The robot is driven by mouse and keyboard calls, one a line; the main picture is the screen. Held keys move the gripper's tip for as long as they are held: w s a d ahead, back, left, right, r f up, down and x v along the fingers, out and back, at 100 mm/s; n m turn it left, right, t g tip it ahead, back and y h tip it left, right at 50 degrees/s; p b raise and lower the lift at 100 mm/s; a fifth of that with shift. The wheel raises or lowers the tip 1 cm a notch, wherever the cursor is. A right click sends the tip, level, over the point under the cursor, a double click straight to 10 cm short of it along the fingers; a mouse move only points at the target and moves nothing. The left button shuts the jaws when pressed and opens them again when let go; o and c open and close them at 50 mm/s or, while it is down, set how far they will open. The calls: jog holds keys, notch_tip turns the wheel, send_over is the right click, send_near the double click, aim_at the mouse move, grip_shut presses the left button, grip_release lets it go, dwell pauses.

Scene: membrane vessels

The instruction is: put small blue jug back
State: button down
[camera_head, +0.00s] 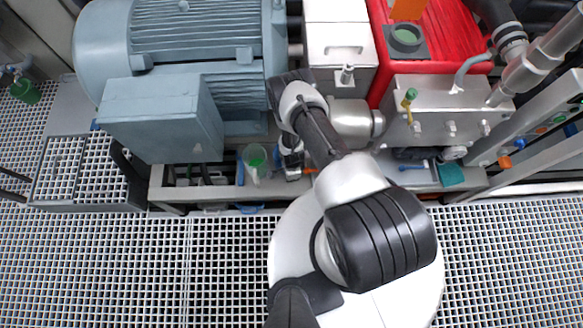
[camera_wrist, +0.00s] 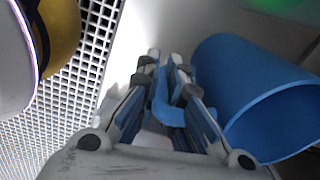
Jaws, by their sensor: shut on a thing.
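The small blue jug (camera_wrist: 245,85) fills the right side of the wrist view, tilted, with its open rim toward the lower right. Its curved blue handle (camera_wrist: 163,108) is between the two fingers of my gripper (camera_wrist: 165,62), which is shut on it. In the head view my gripper (camera_head: 291,165) hangs above the narrow shelf in front of the machinery, just right of a clear vessel with green in it (camera_head: 255,160). I cannot make out the jug in the head view; my arm and gripper may hide it.
A big grey-blue motor (camera_head: 190,60) stands behind the shelf at left. A metal block with valves (camera_head: 445,110) and a red case (camera_head: 455,40) are at right. A teal item (camera_head: 450,174) lies on the shelf at right. Grating floor (camera_head: 120,260) is open in front.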

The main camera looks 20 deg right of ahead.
jog(key=shift+f, duration=0.1)
jog(key=c, duration=2.2)
grip_release()
jog(key=shift+f, duration=0.1)
jog(key=o, duration=0.4)
jog(key=shift+o, duration=0.2)
jog(key=shift+r, duration=0.2)
